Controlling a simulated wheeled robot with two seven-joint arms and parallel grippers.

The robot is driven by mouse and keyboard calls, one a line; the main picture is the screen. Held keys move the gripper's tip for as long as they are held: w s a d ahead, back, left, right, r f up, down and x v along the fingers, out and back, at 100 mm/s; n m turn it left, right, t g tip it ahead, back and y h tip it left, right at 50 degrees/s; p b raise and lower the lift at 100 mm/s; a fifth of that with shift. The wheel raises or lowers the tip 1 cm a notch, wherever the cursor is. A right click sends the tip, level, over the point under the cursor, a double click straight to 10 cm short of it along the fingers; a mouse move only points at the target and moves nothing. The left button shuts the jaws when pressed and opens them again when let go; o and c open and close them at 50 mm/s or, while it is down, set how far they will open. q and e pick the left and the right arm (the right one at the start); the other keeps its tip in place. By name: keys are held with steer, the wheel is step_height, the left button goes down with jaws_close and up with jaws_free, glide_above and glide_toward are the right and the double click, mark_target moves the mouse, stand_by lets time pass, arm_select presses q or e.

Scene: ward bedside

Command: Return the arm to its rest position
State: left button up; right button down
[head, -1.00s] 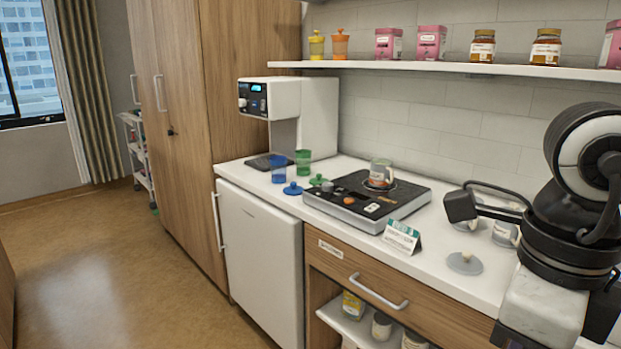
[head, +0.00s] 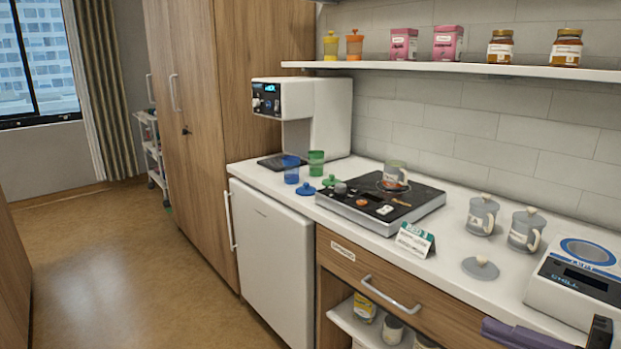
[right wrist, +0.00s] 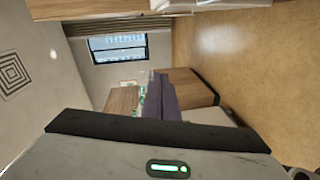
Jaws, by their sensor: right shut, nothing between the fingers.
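My right gripper (head: 492,328) shows at the lower right edge of the head view, low in front of the counter. Its purple fingers are together with nothing between them. In the right wrist view the shut fingers (right wrist: 160,98) point into the room, towards the cabinets and window, and touch nothing. Most of my right arm is outside the head view. My left gripper is in neither view.
The white counter (head: 450,262) holds a hob (head: 345,206) with a glass mug (head: 395,176), two lidded grey mugs (head: 482,214), a loose grey lid (head: 480,268), a sign (head: 415,240) and a chill device (head: 575,283). Open floor (head: 130,270) lies left.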

steer(key=s+d+f+m+t+h, duration=0.1)
steer(key=s+f+m+h, duration=0.15)
steer(key=f+m, duration=0.35)
steer(key=s+d+f+m+h, duration=0.1)
steer(key=d+f+m+h, duration=0.2)
steer(key=f, duration=0.5)
steer(key=s+f+m+t+h, duration=0.1)
steer(key=s+f+m+h, duration=0.15)
steer(key=f+m, duration=0.45)
steer(key=s+a+f+m+g, duration=0.2)
steer(key=s+a+f+m, duration=0.1)
steer(key=s+a+f, duration=0.2)
steer(key=s+a+f+m+g+h, duration=0.1)
steer(key=s+a+f+m+g, duration=0.2)
steer(key=s+a+f, duration=0.3)
steer(key=a+f, duration=0.4)
steer(key=a, duration=0.1)
steer(key=shift+f, duration=0.2)
